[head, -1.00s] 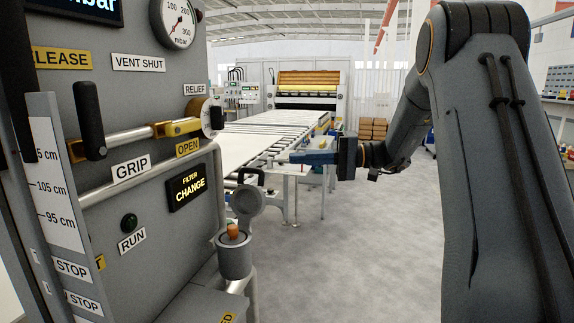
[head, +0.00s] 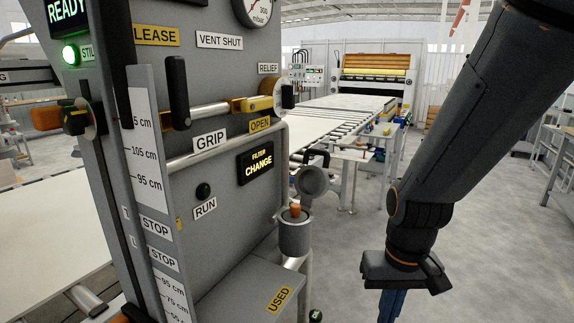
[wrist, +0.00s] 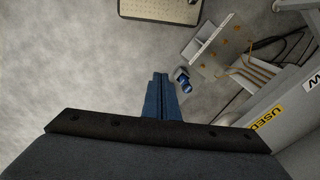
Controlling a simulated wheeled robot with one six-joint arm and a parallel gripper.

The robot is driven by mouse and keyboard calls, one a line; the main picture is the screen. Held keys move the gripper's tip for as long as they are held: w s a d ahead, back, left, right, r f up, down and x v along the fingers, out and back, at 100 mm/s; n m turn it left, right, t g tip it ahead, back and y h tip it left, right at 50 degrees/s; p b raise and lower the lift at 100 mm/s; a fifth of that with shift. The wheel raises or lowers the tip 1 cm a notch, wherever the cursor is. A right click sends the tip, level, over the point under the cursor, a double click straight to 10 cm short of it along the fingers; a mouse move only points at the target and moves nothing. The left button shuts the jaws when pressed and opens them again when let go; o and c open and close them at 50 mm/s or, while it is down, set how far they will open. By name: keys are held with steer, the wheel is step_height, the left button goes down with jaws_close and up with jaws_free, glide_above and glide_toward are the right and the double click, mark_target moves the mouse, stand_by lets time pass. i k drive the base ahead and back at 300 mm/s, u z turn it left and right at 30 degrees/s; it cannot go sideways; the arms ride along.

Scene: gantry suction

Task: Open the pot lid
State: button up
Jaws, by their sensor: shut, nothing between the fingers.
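The grey pot (head: 296,236) is mounted at the right side of the grey machine. Its round lid (head: 311,181) stands up open behind the pot's mouth, with a black handle (head: 317,158) at its top. An orange-brown piece (head: 295,211) shows in the open mouth. My gripper (head: 391,308) hangs to the right of the pot and lower, apart from it, with its blue fingers pointing down. In the wrist view, the fingers (wrist: 161,80) are together and empty above the floor. The pot and lid do not show there.
The machine front (head: 225,165) carries a handle bar, labels and a lit CHANGE display (head: 256,165). A ledge labelled USED (head: 279,299) juts out below the pot. A roller conveyor (head: 335,125) runs behind. Open floor (head: 490,220) lies to the right.

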mark_target(311, 182)
steer(key=u, duration=0.1)
steer(key=k, duration=1)
steer(key=z, duration=0.95)
steer(key=i, duration=1.3)
steer(key=u, duration=0.65)
